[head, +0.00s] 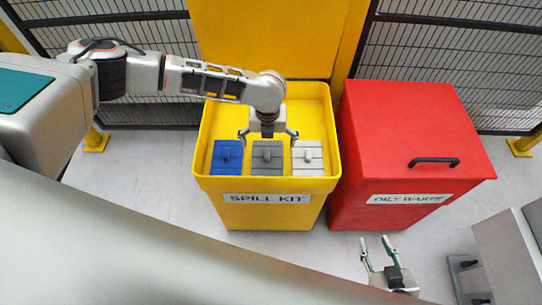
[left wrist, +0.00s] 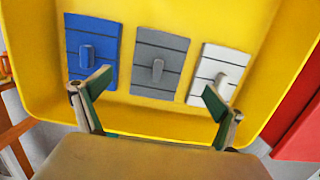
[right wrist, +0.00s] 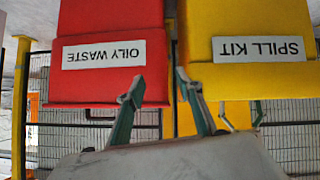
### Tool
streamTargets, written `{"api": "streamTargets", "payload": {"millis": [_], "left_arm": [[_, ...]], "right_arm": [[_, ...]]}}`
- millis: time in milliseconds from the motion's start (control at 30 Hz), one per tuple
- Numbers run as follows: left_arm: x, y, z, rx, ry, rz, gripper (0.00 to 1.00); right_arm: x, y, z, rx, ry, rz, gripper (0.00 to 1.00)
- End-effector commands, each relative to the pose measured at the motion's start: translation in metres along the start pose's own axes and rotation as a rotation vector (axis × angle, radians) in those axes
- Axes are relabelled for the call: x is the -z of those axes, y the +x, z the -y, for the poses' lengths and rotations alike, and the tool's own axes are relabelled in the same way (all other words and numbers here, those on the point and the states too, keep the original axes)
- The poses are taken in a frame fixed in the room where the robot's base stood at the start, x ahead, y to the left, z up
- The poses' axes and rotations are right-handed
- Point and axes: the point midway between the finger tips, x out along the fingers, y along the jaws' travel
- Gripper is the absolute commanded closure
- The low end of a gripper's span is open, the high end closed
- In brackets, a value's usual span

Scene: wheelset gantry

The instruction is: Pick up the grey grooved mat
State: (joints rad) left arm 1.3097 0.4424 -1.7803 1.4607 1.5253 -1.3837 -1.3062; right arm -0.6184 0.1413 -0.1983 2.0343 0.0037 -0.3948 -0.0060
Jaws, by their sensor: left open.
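The grey grooved mat (head: 268,158) lies in the yellow spill kit bin (head: 322,110), between a blue mat (head: 227,157) and a white mat (head: 308,158). It has a raised grip tab in its middle. In the left wrist view the grey mat (left wrist: 158,66) shows whole, with its tab upright. My left gripper (head: 268,136) is open and empty above the grey mat, its fingers spread to either side and apart from it. My right gripper (head: 376,246) is open and empty, low in front of the red bin; it also shows in the right wrist view (right wrist: 160,90).
A red oily waste bin (head: 410,125) with a black handle stands right of the yellow bin. Mesh fencing (head: 450,60) and a yellow post stand behind. A grey cabinet (head: 510,250) is at the lower right. The floor in front of the bins is clear.

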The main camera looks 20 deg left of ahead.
Motion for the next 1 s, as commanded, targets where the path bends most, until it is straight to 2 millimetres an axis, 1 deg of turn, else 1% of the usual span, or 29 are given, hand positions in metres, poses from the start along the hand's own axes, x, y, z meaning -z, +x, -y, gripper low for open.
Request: {"api": "streamTargets", "payload": {"millis": [33,100,267,333,500,600,667,800,867,967,1000], "left_arm": [[0.002,0.008,0.000,-0.001,0.000,-0.003,0.04],[0.002,0.015,0.001,0.001,-0.001,-0.002,0.04],[0.002,0.025,0.000,0.002,0.000,-0.001,0.04],[0.004,0.032,-0.001,0.002,-0.001,-0.002,0.04],[0.009,0.059,-0.004,0.001,-0.001,-0.004,0.04],[0.008,0.071,-0.004,0.001,-0.003,-0.004,0.04],[0.007,0.073,-0.004,0.002,-0.002,-0.002,0.04],[0.006,0.071,-0.004,0.004,-0.002,0.001,0.04],[0.006,0.071,-0.004,0.004,-0.002,0.001,0.04],[0.006,0.071,-0.004,0.004,-0.002,0.001,0.28],[0.006,0.071,-0.004,0.003,-0.002,0.001,0.38]], "right_arm": [[-0.003,0.000,0.001,0.001,-0.001,0.002,0.64],[-0.006,0.001,0.001,0.002,-0.003,0.007,0.64],[-0.012,0.001,0.001,0.001,-0.007,0.017,0.64],[-0.016,0.002,0.001,0.000,-0.007,0.022,0.64],[-0.027,0.004,0.003,0.001,-0.012,0.036,0.64],[-0.030,0.004,0.003,0.000,-0.015,0.041,0.64],[-0.028,0.004,0.002,-0.001,-0.017,0.038,0.64],[-0.019,0.005,-0.001,-0.006,-0.018,0.024,0.64],[-0.018,0.005,-0.001,-0.006,-0.018,0.021,0.64],[-0.018,0.005,-0.001,-0.006,-0.017,0.021,0.64],[-0.019,0.005,-0.001,-0.006,-0.017,0.022,0.64]]}}
